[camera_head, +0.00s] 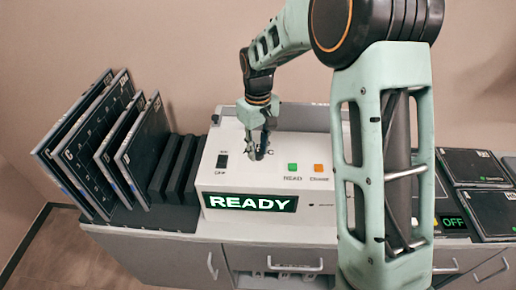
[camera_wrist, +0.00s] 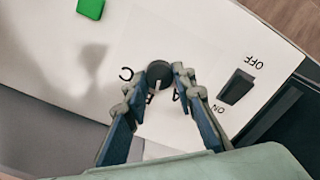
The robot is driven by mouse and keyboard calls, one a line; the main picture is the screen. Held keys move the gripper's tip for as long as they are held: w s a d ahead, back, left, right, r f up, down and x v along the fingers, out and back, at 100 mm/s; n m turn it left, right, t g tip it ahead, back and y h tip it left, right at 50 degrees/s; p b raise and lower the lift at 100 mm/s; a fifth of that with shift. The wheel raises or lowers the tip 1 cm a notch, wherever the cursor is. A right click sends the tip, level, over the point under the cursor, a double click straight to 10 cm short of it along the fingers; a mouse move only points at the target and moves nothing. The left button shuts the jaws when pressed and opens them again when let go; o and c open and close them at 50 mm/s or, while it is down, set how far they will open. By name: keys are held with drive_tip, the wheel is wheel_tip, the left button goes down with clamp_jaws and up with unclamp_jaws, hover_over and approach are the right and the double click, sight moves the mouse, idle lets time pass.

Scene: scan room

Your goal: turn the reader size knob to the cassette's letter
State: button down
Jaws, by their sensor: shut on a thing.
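The reader (camera_head: 215,180) is a white box on the counter, with its display lit "READY". Its size knob (camera_wrist: 158,73) is a dark round dial between my fingers in the wrist view. A letter C is printed to its left there, and other letters around it are partly hidden by the fingers. I cannot tell for sure which letter the knob points to. My gripper (camera_wrist: 160,82) is shut on the knob; in the head view my gripper (camera_head: 262,150) reaches down to the reader's top panel. Several dark cassettes (camera_head: 85,140) stand in a rack; their letters are unreadable.
A green button (camera_head: 292,167) and an orange button (camera_head: 318,168) sit right of the knob. A black power switch (camera_wrist: 236,86) lies beside it, marked ON and OFF. More flat dark panels (camera_head: 478,166) and an "OFF" display (camera_head: 454,223) are at right.

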sight(257, 152)
drive_tip(key=n, duration=0.4)
drive_tip(key=shift+r+n, duration=0.1)
drive_tip(key=shift+n, duration=0.2)
drive_tip(key=shift+n+p, duration=0.65)
drive_tip(key=shift+n, duration=1.65)
drive_tip(key=c, duration=1.6)
unclamp_jaws()
wheel_tip(257, 152, up, 12)
